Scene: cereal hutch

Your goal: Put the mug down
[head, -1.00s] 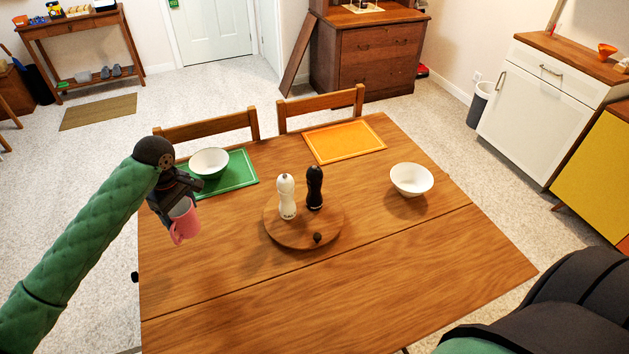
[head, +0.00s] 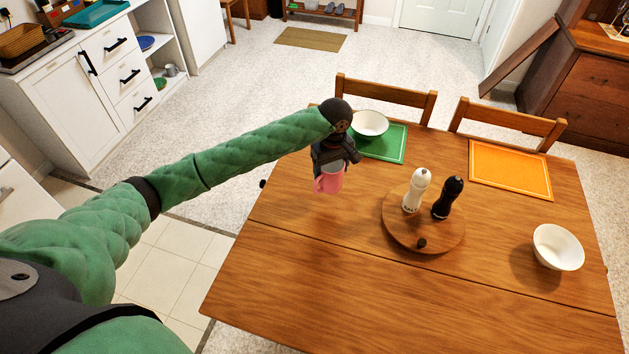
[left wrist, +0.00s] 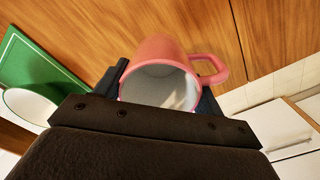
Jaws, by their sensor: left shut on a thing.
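A pink mug (head: 329,180) is held in my left gripper (head: 331,166), over the left side of the wooden table (head: 300,270). In the head view I cannot tell whether its base touches the table. The left wrist view shows the mug (left wrist: 155,50) between the dark fingers, its grey inside facing the camera and its handle to the right. My left gripper is shut on it. My right gripper is not in view.
A white bowl (head: 369,125) stands on a green placemat (head: 392,147) behind the mug. A round board (head: 400,232) carries a white mill (head: 416,190) and a black mill (head: 448,197). An orange placemat (head: 510,170) and another white bowl (head: 557,248) are at right. The table front is clear.

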